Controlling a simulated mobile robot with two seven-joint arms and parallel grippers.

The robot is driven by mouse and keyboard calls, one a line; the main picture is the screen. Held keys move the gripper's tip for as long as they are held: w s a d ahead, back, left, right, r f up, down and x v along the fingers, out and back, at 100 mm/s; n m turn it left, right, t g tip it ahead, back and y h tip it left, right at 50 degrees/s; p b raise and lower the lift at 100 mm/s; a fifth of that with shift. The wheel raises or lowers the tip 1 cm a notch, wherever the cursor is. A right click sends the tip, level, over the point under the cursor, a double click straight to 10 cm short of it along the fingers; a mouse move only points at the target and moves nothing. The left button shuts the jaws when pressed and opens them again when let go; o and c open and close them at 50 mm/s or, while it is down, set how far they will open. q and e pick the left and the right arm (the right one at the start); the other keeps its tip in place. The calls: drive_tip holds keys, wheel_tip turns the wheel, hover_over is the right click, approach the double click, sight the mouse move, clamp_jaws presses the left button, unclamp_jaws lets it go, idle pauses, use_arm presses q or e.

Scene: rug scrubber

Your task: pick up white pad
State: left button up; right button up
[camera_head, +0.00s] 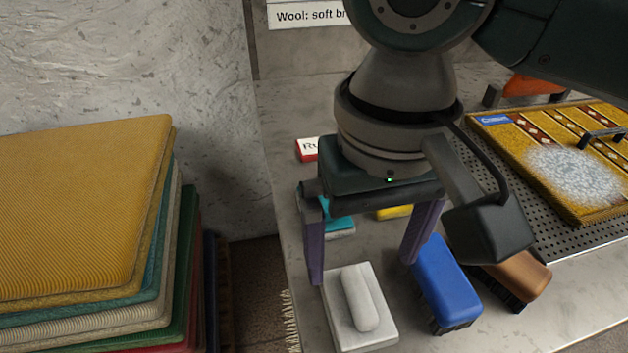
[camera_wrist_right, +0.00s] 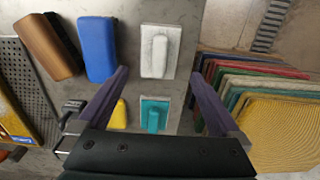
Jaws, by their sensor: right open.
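The white pad (camera_head: 338,321) lies flat on the grey counter near its left front edge, with a rounded white grip on top. In the right wrist view the white pad (camera_wrist_right: 160,52) shows ahead of the fingers, roughly between their lines. My right gripper (camera_head: 364,271) points down over the counter, its two purple fingers spread wide with nothing between them. It is behind the white pad in the head view and apart from it. The right gripper's fingers also show in the wrist view (camera_wrist_right: 161,85). My left gripper does not show.
A blue brush (camera_head: 445,283) and a brown brush (camera_head: 518,274) lie right of the pad. A teal pad (camera_wrist_right: 154,114) and a yellow item (camera_wrist_right: 118,114) lie near the gripper. Folded rugs (camera_head: 80,215) are stacked left, beyond a gap. A rug sample (camera_head: 520,140) lies on a perforated tray.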

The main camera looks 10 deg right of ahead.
sight(360, 292)
wheel_tip(360, 292, down, 2)
drive_tip(key=shift+d+f, duration=0.1)
drive_tip(key=f+b, duration=0.1)
drive_tip(key=f, duration=0.4)
drive_tip(key=shift+s+f, duration=0.2)
drive_tip(key=c, duration=1.1)
drive_tip(key=shift+r, duration=0.1)
